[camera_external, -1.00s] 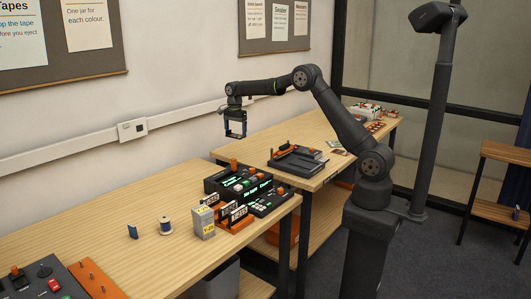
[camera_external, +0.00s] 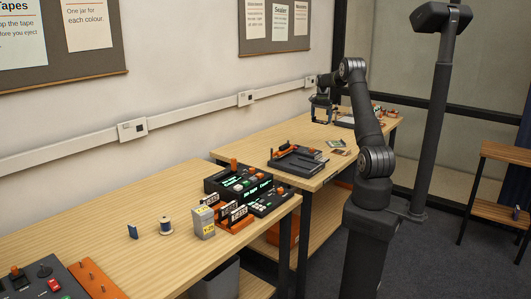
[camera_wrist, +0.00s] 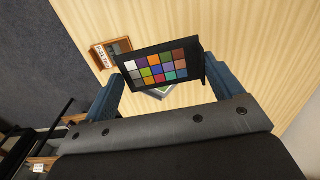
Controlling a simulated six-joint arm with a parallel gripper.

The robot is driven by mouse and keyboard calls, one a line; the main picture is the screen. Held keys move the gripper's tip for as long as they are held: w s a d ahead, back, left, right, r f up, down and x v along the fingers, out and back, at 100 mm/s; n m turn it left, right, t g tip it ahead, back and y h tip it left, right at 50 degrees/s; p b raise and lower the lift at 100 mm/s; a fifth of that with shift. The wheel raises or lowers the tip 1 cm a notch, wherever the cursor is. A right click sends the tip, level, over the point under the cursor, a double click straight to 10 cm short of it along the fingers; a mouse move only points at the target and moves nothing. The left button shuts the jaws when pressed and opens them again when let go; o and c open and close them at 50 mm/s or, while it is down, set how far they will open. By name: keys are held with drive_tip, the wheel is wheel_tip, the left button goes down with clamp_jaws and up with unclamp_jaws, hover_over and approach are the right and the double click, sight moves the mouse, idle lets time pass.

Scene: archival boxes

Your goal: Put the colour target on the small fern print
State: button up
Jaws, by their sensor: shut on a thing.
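The colour target (camera_wrist: 158,66) is a black card with rows of coloured squares. It is held between the two blue fingers of my gripper (camera_external: 322,112), seen close up in the wrist view. My gripper is shut on it, above the far part of the back table. Below the colour target in the wrist view, a small grey-edged piece with some green (camera_wrist: 160,92) shows partly; the rest is hidden by the target. It may be the small fern print, but I cannot tell for sure. The colour target is too small to make out clearly in the external view.
A wooden box with a labelled card (camera_wrist: 108,52) stands on the table left of the target in the wrist view. Small flat prints (camera_external: 339,147) lie near the right edge of the back table. A dark tray device (camera_external: 297,160) stands nearer. Bare wood lies between.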

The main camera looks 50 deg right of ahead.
drive_tip(key=s+d, duration=0.6)
drive_tip(key=s, duration=0.3)
drive_tip(key=s+d, duration=0.6)
drive_tip(key=s, duration=0.3)
hover_over(338, 146)
wheel_tip(338, 146, down, 12)
drive_tip(key=shift+f, duration=2)
drive_tip(key=shift+f, duration=0.1)
drive_tip(key=o, duration=0.6)
drive_tip(key=shift+f, duration=0.1)
drive_tip(key=shift+c, duration=0.2)
drive_tip(key=shift+o, duration=1.2)
wheel_tip(338, 146, up, 12)
drive_tip(key=shift+r, duration=0.2)
drive_tip(key=shift+f, duration=0.1)
